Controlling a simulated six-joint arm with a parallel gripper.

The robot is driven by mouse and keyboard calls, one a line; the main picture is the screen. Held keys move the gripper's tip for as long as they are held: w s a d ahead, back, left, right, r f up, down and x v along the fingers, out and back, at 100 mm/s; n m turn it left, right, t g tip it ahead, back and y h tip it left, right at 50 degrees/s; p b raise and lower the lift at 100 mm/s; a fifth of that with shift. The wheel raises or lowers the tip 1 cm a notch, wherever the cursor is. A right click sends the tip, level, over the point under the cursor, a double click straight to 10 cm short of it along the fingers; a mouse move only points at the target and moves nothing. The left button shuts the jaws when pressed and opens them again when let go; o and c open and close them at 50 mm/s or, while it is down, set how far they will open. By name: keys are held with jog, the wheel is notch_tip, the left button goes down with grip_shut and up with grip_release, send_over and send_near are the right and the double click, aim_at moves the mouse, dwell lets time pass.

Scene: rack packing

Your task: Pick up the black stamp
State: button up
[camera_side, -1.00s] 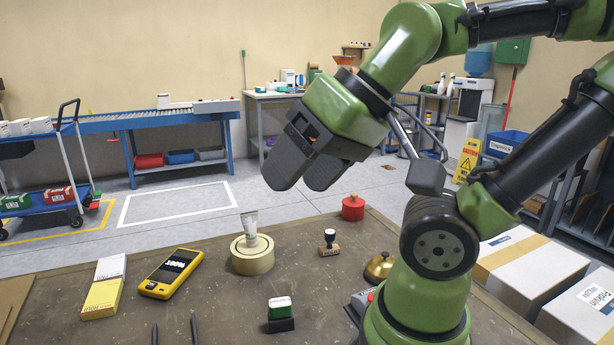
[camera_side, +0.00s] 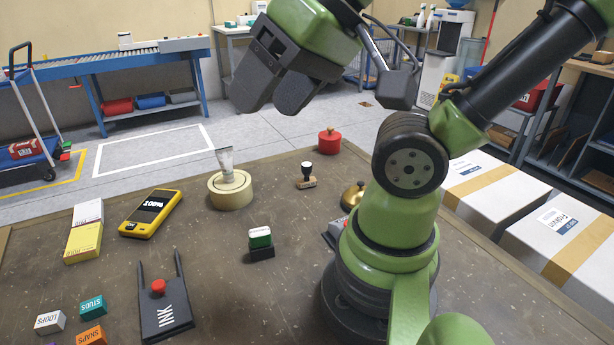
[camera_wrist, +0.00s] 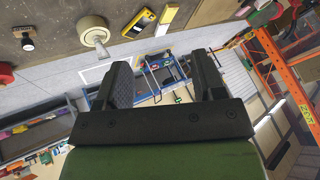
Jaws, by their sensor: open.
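My gripper (camera_side: 273,98) is open and empty, high above the far side of the table and well apart from the stamp. Its two dark fingers show in the wrist view (camera_wrist: 162,78) with nothing between them.
Bare table surrounds the stamp.

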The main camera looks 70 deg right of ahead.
jog(key=shift+c, duration=0.3)
jog(key=w+d+f+m+g+h, duration=0.2)
jog(key=w+d+m+h, duration=0.1)
jog(key=w+d+m, duration=0.45)
jog(key=m+g, duration=0.6)
jog(key=m, duration=1.2)
send_over(306, 164)
jog(key=shift+n, duration=0.25)
jog(key=f, duration=1.7)
jog(key=shift+w+a+f, duration=0.15)
jog(key=shift+w+f, duration=0.15)
jog(key=shift+w, duration=0.05)
jog(key=f, duration=0.4)
jog(key=shift+s+d+f, duration=0.25)
jog(key=shift+s, duration=0.05)
jog(key=f, duration=0.5)
jog(key=shift+s+f, duration=0.2)
jog(key=shift+f, duration=0.2)
